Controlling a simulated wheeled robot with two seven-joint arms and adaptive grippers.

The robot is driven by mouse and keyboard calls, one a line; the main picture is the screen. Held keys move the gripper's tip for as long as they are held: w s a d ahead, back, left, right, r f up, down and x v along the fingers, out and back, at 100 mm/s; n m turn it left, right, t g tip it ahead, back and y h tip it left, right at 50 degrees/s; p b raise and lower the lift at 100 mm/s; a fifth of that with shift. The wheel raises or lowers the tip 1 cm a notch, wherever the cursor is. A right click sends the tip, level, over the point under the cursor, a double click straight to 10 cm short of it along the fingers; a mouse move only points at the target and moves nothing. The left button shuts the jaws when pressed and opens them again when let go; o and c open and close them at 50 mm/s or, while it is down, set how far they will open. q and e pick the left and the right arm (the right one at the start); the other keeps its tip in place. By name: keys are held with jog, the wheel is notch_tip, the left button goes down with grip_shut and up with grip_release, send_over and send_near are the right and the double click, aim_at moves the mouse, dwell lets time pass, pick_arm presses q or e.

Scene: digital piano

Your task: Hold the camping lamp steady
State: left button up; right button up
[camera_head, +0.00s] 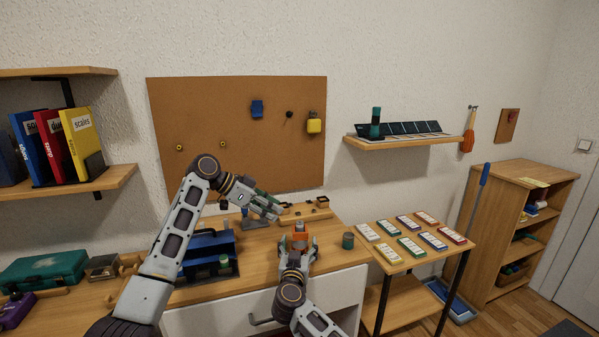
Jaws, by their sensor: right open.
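A small orange object with a lighter top (300,230) stands on the wooden desk between the fingers of my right gripper (299,243). It may be the camping lamp, but it is too small to be sure. My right gripper is open, with a finger on each side of the object; whether they touch it I cannot tell. My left gripper (268,208) is above the desk, left of and higher than the orange object. A green strip shows along its fingers; I cannot tell whether it holds anything.
A blue box (212,252) is on the desk behind my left arm. A side table (398,263) with several coloured cases stands at the right. A wall shelf (402,143) holds a dark teal cylinder (376,122).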

aim_at(299, 245)
jog(key=shift+s+a+r+p, duration=0.1)
jog(key=shift+s+a+p, duration=0.05)
jog(key=shift+s+p, duration=1)
jog(key=shift+s+a+p, duration=0.1)
jog(key=shift+s+p, duration=0.95)
jog(key=shift+s, duration=0.15)
jog(key=shift+s, duration=0.1)
jog(key=shift+s, duration=0.2)
jog(key=s, duration=0.7)
jog(key=shift+a, duration=0.4)
jog(key=shift+w, duration=0.1)
notch_tip(299, 245, up, 9)
jog(key=p, duration=0.9)
jog(key=shift+r+p, duration=0.45)
jog(key=shift+p, duration=0.1)
